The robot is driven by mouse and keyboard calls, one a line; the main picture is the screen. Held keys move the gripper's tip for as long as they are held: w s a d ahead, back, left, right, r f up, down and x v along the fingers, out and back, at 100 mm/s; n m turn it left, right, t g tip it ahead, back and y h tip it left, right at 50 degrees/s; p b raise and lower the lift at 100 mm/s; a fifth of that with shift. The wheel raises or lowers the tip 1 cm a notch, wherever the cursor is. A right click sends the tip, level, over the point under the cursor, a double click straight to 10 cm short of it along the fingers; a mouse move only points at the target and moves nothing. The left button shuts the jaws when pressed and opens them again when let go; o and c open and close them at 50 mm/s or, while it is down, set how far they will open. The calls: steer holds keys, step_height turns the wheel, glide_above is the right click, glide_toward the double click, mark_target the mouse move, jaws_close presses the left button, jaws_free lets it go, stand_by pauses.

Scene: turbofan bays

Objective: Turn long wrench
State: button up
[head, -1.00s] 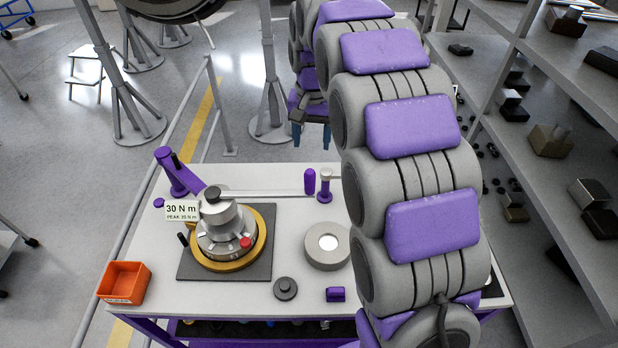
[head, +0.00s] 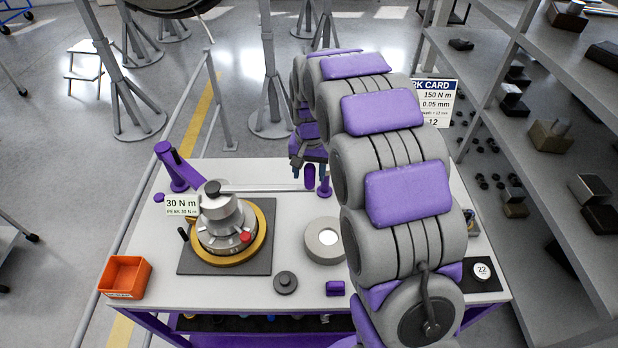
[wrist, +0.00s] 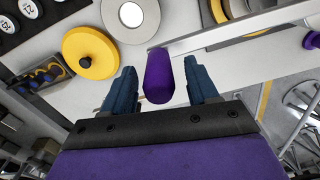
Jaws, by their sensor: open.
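The long wrench (head: 265,187) is a grey bar reaching right from the top of a round silver fixture (head: 222,225) on a gold ring. A purple upright grip (head: 310,177) stands at its far end. In the wrist view the bar (wrist: 235,32) crosses the top right, and the purple grip (wrist: 159,80) appears between the two blue fingers of my gripper (wrist: 160,68), with a gap on each side. My gripper (head: 309,168) is open at the grip in the head view, partly hidden by my arm. A tag (head: 182,206) by the fixture reads 30 N m.
An orange bin (head: 125,277) sits at the table's front left. A purple arm (head: 178,168) rises behind the fixture. A grey ring (head: 325,240) and a small dark disc (head: 285,282) lie to its right. Shelves (head: 560,130) stand at the right.

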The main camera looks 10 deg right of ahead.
steer(key=shift+f, duration=1.55)
jaws_close()
